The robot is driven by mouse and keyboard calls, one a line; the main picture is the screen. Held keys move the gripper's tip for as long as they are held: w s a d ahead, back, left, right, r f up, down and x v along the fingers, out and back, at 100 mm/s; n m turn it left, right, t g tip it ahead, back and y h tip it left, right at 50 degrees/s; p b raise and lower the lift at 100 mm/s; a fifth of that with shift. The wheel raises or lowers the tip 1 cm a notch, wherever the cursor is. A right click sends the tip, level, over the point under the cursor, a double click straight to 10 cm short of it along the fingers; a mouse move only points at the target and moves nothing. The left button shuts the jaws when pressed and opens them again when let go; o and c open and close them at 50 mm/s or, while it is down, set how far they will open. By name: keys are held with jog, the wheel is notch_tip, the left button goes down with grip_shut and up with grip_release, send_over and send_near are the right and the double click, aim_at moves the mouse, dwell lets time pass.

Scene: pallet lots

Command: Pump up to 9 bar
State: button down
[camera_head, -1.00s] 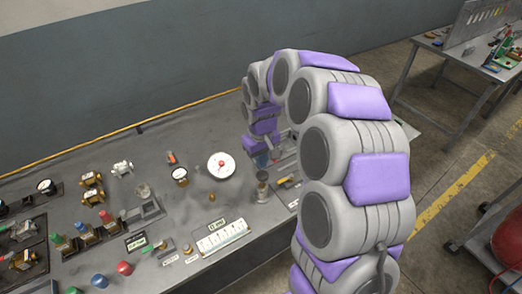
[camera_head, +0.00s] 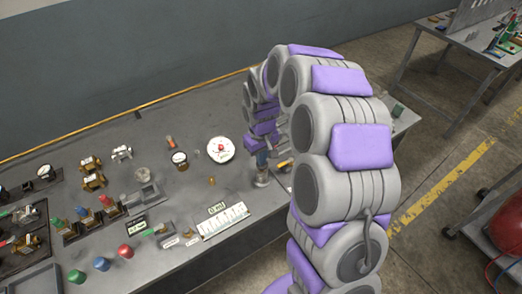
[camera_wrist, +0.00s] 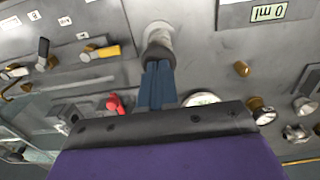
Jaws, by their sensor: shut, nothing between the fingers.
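A small grey cylinder with a dark top, which looks like a hand pump (camera_head: 262,178), stands upright near the bench's front edge. It also shows in the wrist view (camera_wrist: 159,36). My gripper (camera_head: 261,158) is right above it, and the blue fingers (camera_wrist: 157,68) are shut together with nothing between them. The fingertips meet the dark top in the picture; I cannot tell whether they touch. A round white gauge (camera_head: 220,149) with a red centre lies left of the gripper. In the wrist view the gauge (camera_wrist: 201,99) is mostly hidden, and its reading is too small to tell.
The grey bench (camera_head: 125,225) holds several brass valves and small dials (camera_head: 180,158) on the left. A white scale plate (camera_head: 224,221) lies near the front edge.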

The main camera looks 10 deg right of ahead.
jog(key=shift+s+f, duration=0.2)
jog(key=shift+f, duration=0.25)
jog(key=shift+r, duration=0.1)
notch_tip(320, 180, up, 14)
jog(key=p, duration=0.4)
jog(key=shift+w, duration=0.35)
jog(key=shift+r, duration=0.15)
dwell(0.9)
jog(key=shift+d+r+b, duration=0.2)
jog(key=shift+r+b, duration=0.95)
jog(key=shift+r, duration=0.5)
